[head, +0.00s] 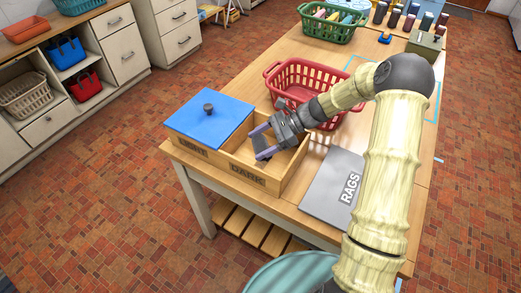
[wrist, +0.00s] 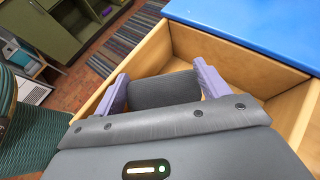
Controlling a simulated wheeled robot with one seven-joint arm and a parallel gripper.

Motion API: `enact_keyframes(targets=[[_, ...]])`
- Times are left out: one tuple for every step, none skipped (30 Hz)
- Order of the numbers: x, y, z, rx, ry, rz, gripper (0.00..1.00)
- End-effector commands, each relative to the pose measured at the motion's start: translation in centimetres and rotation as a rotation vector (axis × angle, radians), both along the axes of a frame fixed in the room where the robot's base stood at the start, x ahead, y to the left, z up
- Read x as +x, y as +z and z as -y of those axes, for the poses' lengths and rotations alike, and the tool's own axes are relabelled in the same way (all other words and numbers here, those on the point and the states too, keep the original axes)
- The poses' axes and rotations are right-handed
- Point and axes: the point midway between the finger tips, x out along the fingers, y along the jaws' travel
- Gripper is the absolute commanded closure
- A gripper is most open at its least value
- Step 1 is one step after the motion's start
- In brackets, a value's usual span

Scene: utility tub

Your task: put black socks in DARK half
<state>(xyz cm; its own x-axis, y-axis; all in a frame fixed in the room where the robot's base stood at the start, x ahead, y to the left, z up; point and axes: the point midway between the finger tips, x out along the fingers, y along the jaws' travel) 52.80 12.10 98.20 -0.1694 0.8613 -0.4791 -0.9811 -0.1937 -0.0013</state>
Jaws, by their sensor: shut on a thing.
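A wooden box (head: 240,180) stands at the table's near left corner, with LIGHT and DARK marked on its front. A blue lid (head: 208,120) with a dark knob covers the LIGHT half. The DARK half is uncovered, and its wooden wall shows in the wrist view (wrist: 240,60). My gripper (head: 264,142) is over the DARK half. In the wrist view its purple fingers are shut on a dark, rounded bundle, the black socks (wrist: 163,88). The socks are hard to make out in the head view. I cannot tell whether they touch the box floor.
A grey RAGS panel (head: 333,187) lies right of the box. A red basket (head: 300,75) stands behind my gripper, and a green basket (head: 330,25) with coloured items is farther back. Shelves and drawers (head: 60,70) line the left wall.

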Motion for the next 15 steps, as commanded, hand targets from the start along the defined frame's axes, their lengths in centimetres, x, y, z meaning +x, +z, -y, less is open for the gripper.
enact_keyframes(targets=[[0.0,-0.4,0.0,0.001,0.000,-0.002,0.48],[-0.1,-0.7,0.0,0.001,0.001,-0.003,0.48],[-0.1,-1.2,0.0,0.002,0.001,-0.005,0.48],[-0.1,-1.7,0.0,0.001,0.000,-0.005,0.48],[-0.1,-2.1,0.0,0.001,0.000,-0.005,0.48],[-0.1,-2.7,0.0,0.002,0.000,-0.004,0.48],[-0.1,-3.0,-0.1,0.001,0.001,-0.003,0.48],[-0.1,-3.3,-0.1,0.001,0.001,-0.003,0.48],[-0.1,-3.6,0.0,0.001,0.001,-0.003,0.48],[-0.1,-3.7,0.0,0.001,0.001,-0.002,0.48],[0.0,-3.7,0.0,0.001,0.000,-0.002,0.48],[0.0,-3.7,0.0,0.001,0.001,-0.001,0.48],[0.0,-3.7,0.0,0.001,0.001,-0.001,0.48],[0.0,-3.7,0.0,0.000,0.001,0.000,0.48],[0.0,-3.7,0.0,0.001,0.001,-0.001,0.48]])
